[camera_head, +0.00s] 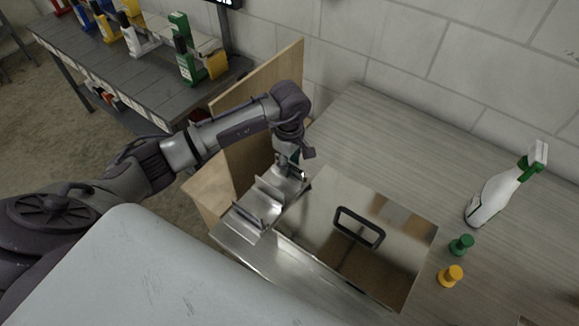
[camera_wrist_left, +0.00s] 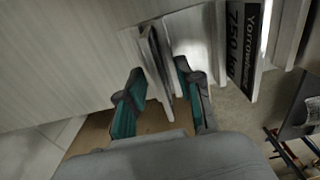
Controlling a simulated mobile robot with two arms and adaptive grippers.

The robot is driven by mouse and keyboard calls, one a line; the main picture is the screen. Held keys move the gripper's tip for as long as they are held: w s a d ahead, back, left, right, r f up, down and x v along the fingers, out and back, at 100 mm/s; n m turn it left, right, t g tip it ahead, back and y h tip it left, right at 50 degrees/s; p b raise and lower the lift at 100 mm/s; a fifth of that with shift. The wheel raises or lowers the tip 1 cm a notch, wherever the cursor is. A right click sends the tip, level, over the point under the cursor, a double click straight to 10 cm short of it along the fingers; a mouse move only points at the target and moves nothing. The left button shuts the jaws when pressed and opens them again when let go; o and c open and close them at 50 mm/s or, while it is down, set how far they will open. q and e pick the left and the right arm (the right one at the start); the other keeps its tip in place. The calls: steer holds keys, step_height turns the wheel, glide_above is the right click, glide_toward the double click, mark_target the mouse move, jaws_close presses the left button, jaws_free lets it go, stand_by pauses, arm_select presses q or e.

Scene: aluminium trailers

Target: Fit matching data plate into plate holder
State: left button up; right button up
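A bare metal rack (camera_head: 262,203) with several upright slats stands at the left end of the table. My left gripper (camera_head: 291,163) points down at the rack's far end. In the left wrist view its two teal-padded fingers (camera_wrist_left: 160,97) are apart, with thin upright metal plates (camera_wrist_left: 155,60) reaching between them. I see gaps beside the fingers and no clear grip. A data plate lettered "Yorrowbeam 750 kg" (camera_wrist_left: 245,50) stands to the right of the fingers. Which part is the plate holder, I cannot tell. My right gripper is not in view.
A shiny metal lid with a black handle (camera_head: 360,228) lies right of the rack. A spray bottle (camera_head: 497,192), a green knob (camera_head: 461,245) and a yellow knob (camera_head: 451,276) stand further right. A wooden panel (camera_head: 262,95) rises behind my arm. The table's far middle is clear.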

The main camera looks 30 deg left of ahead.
arm_select(q)
jaws_close()
